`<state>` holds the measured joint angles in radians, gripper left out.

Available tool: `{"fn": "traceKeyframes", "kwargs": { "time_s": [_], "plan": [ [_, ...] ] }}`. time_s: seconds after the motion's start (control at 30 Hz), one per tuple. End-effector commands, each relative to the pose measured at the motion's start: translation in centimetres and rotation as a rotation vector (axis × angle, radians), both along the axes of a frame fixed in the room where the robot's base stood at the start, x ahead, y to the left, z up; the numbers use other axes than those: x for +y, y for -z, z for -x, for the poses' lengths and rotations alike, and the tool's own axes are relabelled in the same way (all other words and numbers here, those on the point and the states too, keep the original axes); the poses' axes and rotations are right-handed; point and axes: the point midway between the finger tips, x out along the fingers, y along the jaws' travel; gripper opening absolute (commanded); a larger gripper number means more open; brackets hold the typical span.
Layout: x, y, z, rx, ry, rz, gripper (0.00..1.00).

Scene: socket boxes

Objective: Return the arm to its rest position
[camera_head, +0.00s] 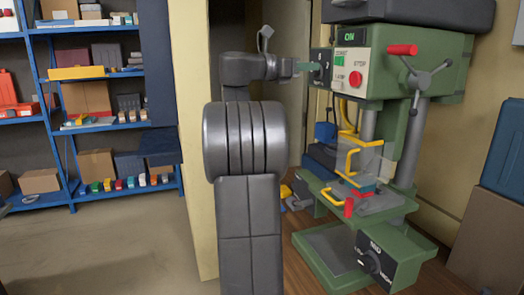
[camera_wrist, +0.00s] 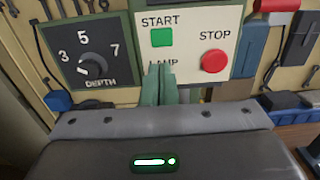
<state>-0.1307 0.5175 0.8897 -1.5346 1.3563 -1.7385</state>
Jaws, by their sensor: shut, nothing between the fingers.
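My arm (camera_head: 240,140) rises in the middle of the head view and bends right at the top. My gripper (camera_head: 308,66) points right toward the front of the green drill press (camera_head: 430,65). In the wrist view its green fingers (camera_wrist: 159,75) are together, with nothing between them. They are in front of the control panel (camera_wrist: 190,30), over the LAMP label and below the green START button (camera_wrist: 162,37). The red STOP button (camera_wrist: 214,61) is to their right and the DEPTH dial (camera_wrist: 92,65) to their left. I cannot tell whether the fingertips touch the panel.
Blue shelves (camera_head: 60,130) with boxes and small parts stand at the left. A cream wall post (camera_head: 192,120) is close behind my arm. A red-handled lever (camera_head: 402,50) sticks out of the drill press. Bare floor (camera_head: 110,245) lies at the lower left.

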Motion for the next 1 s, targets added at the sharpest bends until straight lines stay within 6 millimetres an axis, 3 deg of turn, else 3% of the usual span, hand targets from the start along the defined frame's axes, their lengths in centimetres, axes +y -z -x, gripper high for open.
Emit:
{"fn": "traceKeyframes", "kwargs": {
  "time_s": [0.2, 0.4, 0.77, 1.0],
  "plan": [
    [3.7, -0.1, 1.3, 0.0, -0.003, 0.0, 0.0],
    [4.6, -0.2, 1.7, 0.0, 0.0, 0.0, 0.0],
    [4.2, -0.2, 1.6, 0.0, 0.001, 0.0, 0.0],
    [0.9, -0.3, 0.4, 0.001, 0.004, 0.0, 0.0]
  ]
}}
